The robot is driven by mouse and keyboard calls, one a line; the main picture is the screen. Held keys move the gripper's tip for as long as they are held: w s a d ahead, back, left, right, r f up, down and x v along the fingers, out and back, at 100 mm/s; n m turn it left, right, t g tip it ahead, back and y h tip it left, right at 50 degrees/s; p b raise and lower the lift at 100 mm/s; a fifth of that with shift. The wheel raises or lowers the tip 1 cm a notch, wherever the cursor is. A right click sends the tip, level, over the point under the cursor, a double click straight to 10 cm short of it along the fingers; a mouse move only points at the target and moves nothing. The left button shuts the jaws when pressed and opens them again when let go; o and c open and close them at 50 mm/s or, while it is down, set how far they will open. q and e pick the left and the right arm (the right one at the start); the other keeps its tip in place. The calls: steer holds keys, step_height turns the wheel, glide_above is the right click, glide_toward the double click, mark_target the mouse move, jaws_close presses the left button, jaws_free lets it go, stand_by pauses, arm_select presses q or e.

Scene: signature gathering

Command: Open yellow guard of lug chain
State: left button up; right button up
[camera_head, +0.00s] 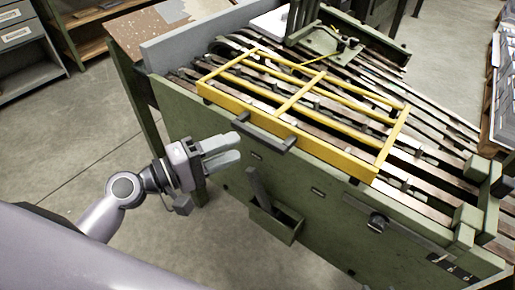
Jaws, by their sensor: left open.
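The yellow guard (295,108) is a rectangular frame with several bars. It lies flat over the dark slats of the lug chain (420,140) on the green machine. A dark handle (264,136) sticks out from its near side. My left gripper (222,152) is open and empty, with its pale fingers pointing right, to the left of the handle and apart from it. My right gripper is not in view.
A brown-topped table (150,30) stands behind at the left. Bare concrete floor (60,130) lies to the left.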

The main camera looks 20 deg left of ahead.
mark_target(254, 138)
arm_select(q)
steer(key=shift+w+d+r, duration=0.25)
steer(key=shift+d, duration=0.05)
steer(key=shift+p+x, duration=0.65)
steer(key=shift+x, duration=2.6)
jaws_close()
